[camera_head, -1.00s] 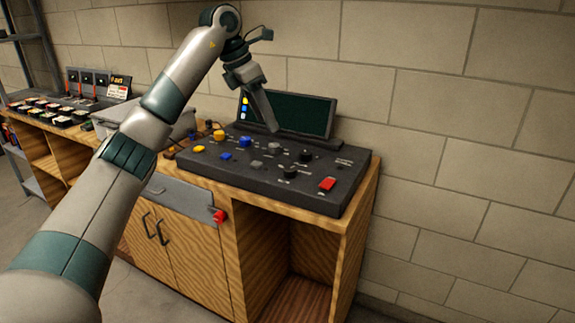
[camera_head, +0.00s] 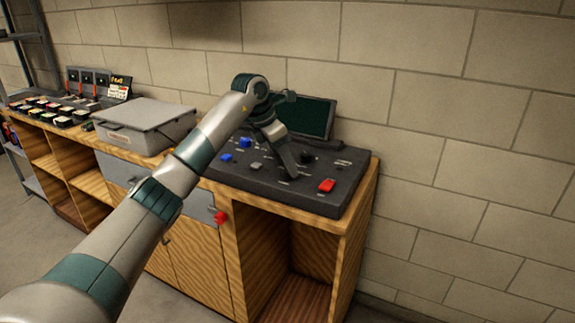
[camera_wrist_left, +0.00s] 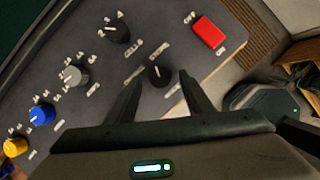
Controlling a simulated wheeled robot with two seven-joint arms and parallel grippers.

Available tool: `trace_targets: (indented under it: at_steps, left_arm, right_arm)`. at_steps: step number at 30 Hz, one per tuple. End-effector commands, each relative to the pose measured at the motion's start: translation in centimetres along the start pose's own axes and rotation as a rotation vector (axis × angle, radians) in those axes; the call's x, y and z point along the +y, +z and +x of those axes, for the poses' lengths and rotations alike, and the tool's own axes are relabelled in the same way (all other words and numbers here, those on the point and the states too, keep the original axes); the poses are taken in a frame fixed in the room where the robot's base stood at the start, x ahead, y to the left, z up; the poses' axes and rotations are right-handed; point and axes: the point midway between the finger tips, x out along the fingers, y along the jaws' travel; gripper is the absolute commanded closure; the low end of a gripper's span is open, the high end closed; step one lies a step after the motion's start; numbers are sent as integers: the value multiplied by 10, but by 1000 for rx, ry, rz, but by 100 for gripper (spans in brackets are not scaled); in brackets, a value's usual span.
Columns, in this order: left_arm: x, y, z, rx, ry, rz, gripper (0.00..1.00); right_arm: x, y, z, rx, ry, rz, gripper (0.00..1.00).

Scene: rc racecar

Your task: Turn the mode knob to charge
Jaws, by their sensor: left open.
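The charger panel (camera_head: 325,200) is a dark sloped console on the wooden bench. In the left wrist view, a small black knob (camera_wrist_left: 160,74) with a light pointer mark lies between the two fingertips of my left gripper (camera_wrist_left: 160,82). The fingers are open with a gap on both sides of this knob; contact is not visible. In the head view my left gripper (camera_head: 291,174) points down at the panel and hides this knob. Another black knob (camera_wrist_left: 117,30) sits farther up the panel. My right gripper is not in view.
A red switch (camera_wrist_left: 208,32) is near the panel's right end. Grey (camera_wrist_left: 75,75), blue (camera_wrist_left: 42,113) and yellow (camera_wrist_left: 15,147) knobs line the other side. A dark screen (camera_head: 312,118) stands behind. A grey case (camera_head: 145,125) sits left on the bench.

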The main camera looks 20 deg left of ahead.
Motion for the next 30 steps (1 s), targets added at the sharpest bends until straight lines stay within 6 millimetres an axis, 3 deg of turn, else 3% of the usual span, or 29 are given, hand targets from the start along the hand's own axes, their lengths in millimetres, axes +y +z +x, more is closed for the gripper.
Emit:
trace_targets:
  at_steps: [6, 16, 17, 22, 30]
  left_arm:
    - [0, 0, 17, 0, -1, -1, 52]
    - [0, 0, 19, 0, 0, 0, 52]
    - [0, 0, 19, 0, 0, 0, 55]
    - [0, 0, 19, 0, 0, 0, 94]
    - [0, 0, 18, 0, 5, -11, 94]
  right_arm:
    - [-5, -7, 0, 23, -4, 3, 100]
    - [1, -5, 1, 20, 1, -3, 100]
    - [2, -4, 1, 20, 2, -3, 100]
    - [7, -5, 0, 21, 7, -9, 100]
    - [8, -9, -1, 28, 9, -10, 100]
